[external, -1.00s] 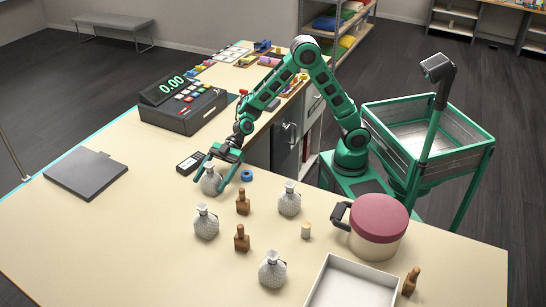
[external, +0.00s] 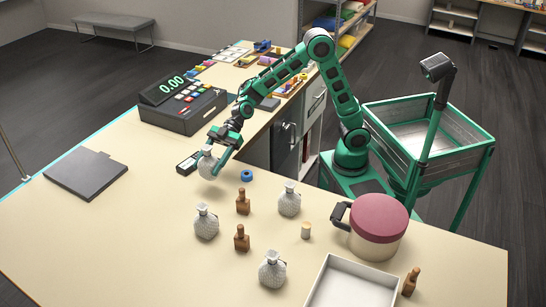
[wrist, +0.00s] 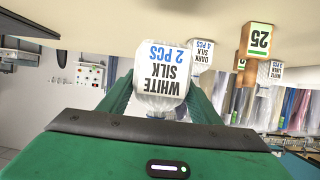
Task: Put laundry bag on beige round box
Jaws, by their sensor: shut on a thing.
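My gripper (external: 214,157) is shut on a white laundry bag (external: 207,164) and holds it a little above the counter. In the wrist view this bag (wrist: 163,78) sits between the green fingers, its label reading "WHITE SILK 2 PCS" upside down. The beige round box (external: 377,240) stands at the right of the counter, with a flat dark pink lid and a dark piece on its left side. My gripper is well to the left of the box. Other similar bags stand on the counter (external: 206,222), (external: 289,199), (external: 272,270); one label in the wrist view (wrist: 201,54) reads "DARK SILK 4 PCS".
Brown bottle-shaped blocks (external: 243,202) stand among the bags. A small beige cylinder (external: 306,230) and a white open tray (external: 350,285) are near the box. A blue ring (external: 247,175) lies right of my gripper. A cash register (external: 184,108) stands behind. The left counter is mostly clear.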

